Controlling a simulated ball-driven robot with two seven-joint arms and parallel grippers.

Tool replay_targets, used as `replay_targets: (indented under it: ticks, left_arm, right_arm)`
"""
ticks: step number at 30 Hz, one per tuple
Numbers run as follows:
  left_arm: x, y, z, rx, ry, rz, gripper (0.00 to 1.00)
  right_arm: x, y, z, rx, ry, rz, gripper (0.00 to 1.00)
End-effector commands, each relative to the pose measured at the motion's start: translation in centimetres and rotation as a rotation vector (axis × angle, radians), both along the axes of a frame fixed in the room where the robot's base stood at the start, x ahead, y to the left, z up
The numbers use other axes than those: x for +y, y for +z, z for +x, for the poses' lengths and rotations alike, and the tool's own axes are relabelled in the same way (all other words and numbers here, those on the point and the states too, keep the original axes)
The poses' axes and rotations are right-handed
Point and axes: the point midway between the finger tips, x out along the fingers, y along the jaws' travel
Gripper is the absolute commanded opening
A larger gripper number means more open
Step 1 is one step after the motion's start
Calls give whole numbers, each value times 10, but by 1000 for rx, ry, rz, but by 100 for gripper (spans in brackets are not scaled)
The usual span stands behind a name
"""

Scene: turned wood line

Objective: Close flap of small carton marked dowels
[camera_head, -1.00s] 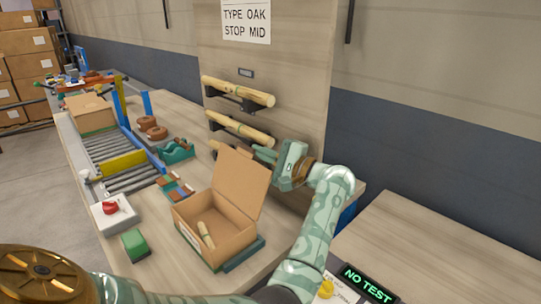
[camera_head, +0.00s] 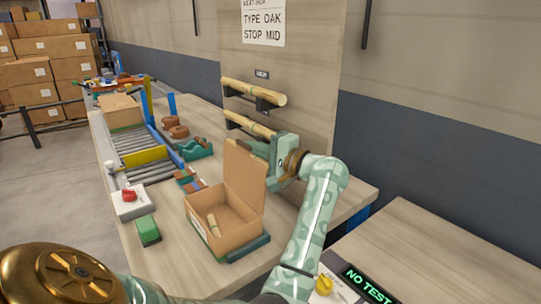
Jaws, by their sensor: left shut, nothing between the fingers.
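The small open carton (camera_head: 203,235) is brown cardboard and sits on a dark green base on the workbench. Its flap (camera_head: 244,180) stands up, roughly vertical, along the carton's far right side. A short pale wooden dowel (camera_head: 213,224) lies inside, leaning on the wall. My left gripper (camera_head: 257,148) is shut and empty, just behind the flap's upper edge. Whether the fingers touch the flap I cannot tell, as the flap partly hides them. The marking on the carton is not readable. My right gripper is not in view.
A wooden panel behind the hand carries two turned spindles (camera_head: 254,93) on dark brackets. A roller conveyor (camera_head: 143,147), a white box with a red knob (camera_head: 129,202) and a green block (camera_head: 147,231) stand left of the carton. A "NO TEST" display (camera_head: 366,284) is at lower right.

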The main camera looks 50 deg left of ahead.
Motion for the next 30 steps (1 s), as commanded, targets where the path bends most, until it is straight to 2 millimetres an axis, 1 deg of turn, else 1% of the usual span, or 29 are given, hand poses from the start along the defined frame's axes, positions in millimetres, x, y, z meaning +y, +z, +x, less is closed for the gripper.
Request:
replay_targets:
  ticks: [1,4,6,16,19,23,30]
  left_arm:
    - [0,-4,-1,-27,0,-2,0]
    - [0,-1,-4,-69,-1,-4,0]
    - [0,1,-6,-84,-2,-7,0]
    - [-1,3,-6,-86,-2,-7,0]
    - [-7,2,-5,-85,-3,-9,0]
    - [-29,2,-1,-87,-6,-11,0]
    - [-94,2,10,-85,-6,-11,0]
  right_arm:
    - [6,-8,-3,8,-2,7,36]
    - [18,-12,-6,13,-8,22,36]
    - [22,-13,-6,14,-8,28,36]
    - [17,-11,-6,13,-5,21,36]
    - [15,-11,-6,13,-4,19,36]
    - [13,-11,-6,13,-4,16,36]
    - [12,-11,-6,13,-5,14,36]
